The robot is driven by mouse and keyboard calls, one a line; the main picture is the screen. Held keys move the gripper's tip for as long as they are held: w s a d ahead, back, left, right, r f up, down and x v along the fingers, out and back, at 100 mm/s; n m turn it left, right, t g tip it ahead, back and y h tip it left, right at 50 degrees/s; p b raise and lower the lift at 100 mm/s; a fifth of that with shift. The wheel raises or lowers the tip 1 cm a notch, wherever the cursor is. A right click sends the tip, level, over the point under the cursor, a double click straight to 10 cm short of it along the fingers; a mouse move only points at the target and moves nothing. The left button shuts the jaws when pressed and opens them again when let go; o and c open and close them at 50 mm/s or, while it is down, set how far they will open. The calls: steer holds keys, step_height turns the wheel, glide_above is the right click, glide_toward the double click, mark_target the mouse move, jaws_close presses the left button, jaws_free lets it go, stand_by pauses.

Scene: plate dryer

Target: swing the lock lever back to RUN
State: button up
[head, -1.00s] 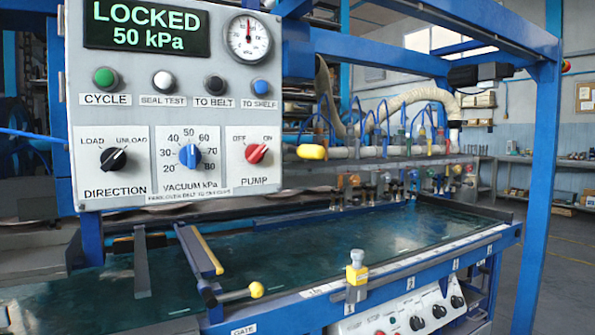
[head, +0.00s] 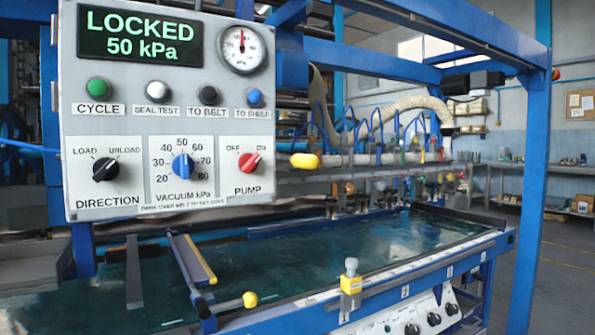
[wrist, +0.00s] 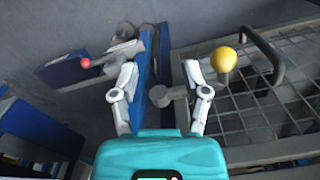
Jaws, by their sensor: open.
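My gripper (wrist: 160,75) is open in the wrist view, its two white fingers spread either side of a blue upright rail (wrist: 145,85). A grey rounded fitting (wrist: 163,96) lies between the fingers, close to the right one. A yellow ball knob (wrist: 223,59) is just right of the right fingertip, apart from it. I cannot tell which of these is the lock lever. In the head view the display (head: 143,35) reads LOCKED, 50 kPa. My gripper is not seen there.
The control panel (head: 125,122) hangs at the left, with a gauge (head: 243,48). A yellow knob (head: 305,160) sticks out right of it. A grey mesh (wrist: 275,90) fills the wrist view's right.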

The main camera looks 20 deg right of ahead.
steer(key=shift+r+p, duration=0.4)
steer(key=shift+r, duration=0.25)
steer(key=shift+c, duration=1.1)
step_height(320, 180, up, 3)
steer(key=p, duration=0.3)
jaws_close()
steer(key=shift+r+p, duration=0.45)
steer(key=shift+s, duration=0.15)
